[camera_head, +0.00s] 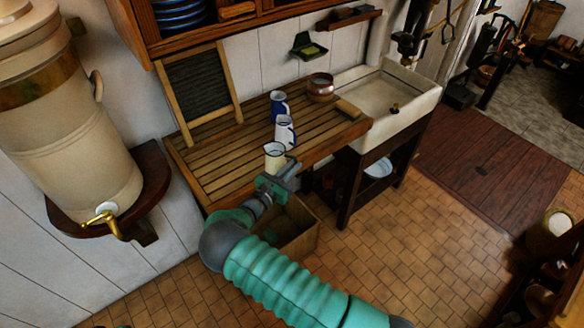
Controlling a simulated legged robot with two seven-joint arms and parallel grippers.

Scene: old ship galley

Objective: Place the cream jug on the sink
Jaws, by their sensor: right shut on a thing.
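The cream jug (274,151) stands upright at the front edge of the slatted wooden draining board (212,160). My right gripper (277,174) is at the near side of the jug, shut on it, and its jaws hide the jug's lower part. Whether the jug's base touches the board is hard to tell. The white sink (414,113) is to the right of the board, with an empty-looking basin and a dark drain. My left gripper is not in view.
A blue-and-white jug (285,133) and a blue mug (278,104) stand just behind the cream jug. A copper pot (320,86) and a wooden brush or block (347,108) lie towards the sink. A washboard (202,88) leans at the back left.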

